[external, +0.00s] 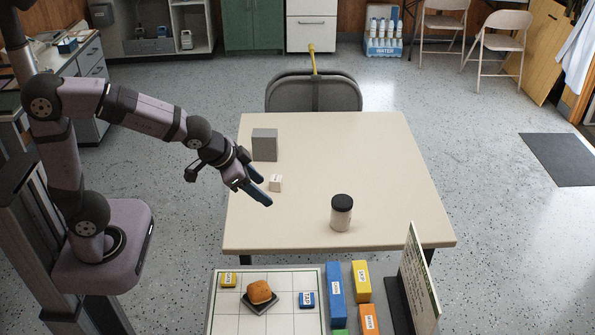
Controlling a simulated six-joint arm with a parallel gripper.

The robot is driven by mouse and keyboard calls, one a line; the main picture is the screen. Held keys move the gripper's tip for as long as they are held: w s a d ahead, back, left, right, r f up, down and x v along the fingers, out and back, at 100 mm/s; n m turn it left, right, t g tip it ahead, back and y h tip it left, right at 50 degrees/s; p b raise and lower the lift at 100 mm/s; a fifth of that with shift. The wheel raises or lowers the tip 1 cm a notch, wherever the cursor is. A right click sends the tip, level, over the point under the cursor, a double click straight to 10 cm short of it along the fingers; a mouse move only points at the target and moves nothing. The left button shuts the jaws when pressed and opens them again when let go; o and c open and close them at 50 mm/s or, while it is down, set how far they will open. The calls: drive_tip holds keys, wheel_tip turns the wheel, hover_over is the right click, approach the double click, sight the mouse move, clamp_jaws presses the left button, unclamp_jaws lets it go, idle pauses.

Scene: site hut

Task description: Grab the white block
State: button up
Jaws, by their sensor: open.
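The white block (276,184) is a small cube with a dark mark on it. It sits on the cream table (350,145), left of the middle. My gripper (262,190) is open and empty, pointing down and to the right. In the picture its fingers are just left of the block and partly below it. I cannot tell from this single view how high the fingers are above the table or whether they touch the block.
A grey box (264,145) stands just behind the white block. A dark-lidded jar (341,213) stands to the right, near the front edge. The table's right side is clear. In front, a gridded board (230,316) holds small blocks and a bun; coloured blocks (336,296) lie beside it.

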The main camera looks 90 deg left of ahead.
drive_tip(key=w+a+r+n+t+y+b, duration=0.1)
drive_tip(key=w+a+r+t+y+b, duration=0.15)
drive_tip(key=w+a, duration=0.4)
drive_tip(key=w+a+r+t+y+b, duration=0.1)
drive_tip(key=w+a+t+b, duration=0.2)
drive_tip(key=a, duration=0.6)
drive_tip(key=m+t+h+b, duration=0.45)
drive_tip(key=t+b, duration=0.25)
drive_tip(key=b, duration=0.3)
hover_over(276, 178)
drive_tip(key=a, duration=0.2)
drive_tip(key=s+f+m+h+b, duration=0.1)
drive_tip(key=s+f+h+b, duration=0.2)
drive_tip(key=s+f+h, duration=0.35)
drive_tip(key=shift+g+y, duration=0.25)
drive_tip(key=shift+y, duration=0.6)
drive_tip(key=f, duration=1.9)
drive_tip(key=shift+s+d, duration=0.2)
drive_tip(key=shift+s, duration=0.2)
drive_tip(key=shift+w+d+r, duration=0.15)
drive_tip(key=shift+w+d, duration=0.1)
drive_tip(key=shift+w, duration=0.95)
drive_tip(key=shift+w+d+r, duration=0.1)
drive_tip(key=shift+w+d, duration=0.1)
drive_tip(key=shift+w, duration=1.05)
drive_tip(key=shift+w+d+r, duration=0.15)
drive_tip(key=shift+w+d, duration=0.1)
drive_tip(key=shift+w, duration=0.95)
drive_tip(key=shift+c, duration=0.3)
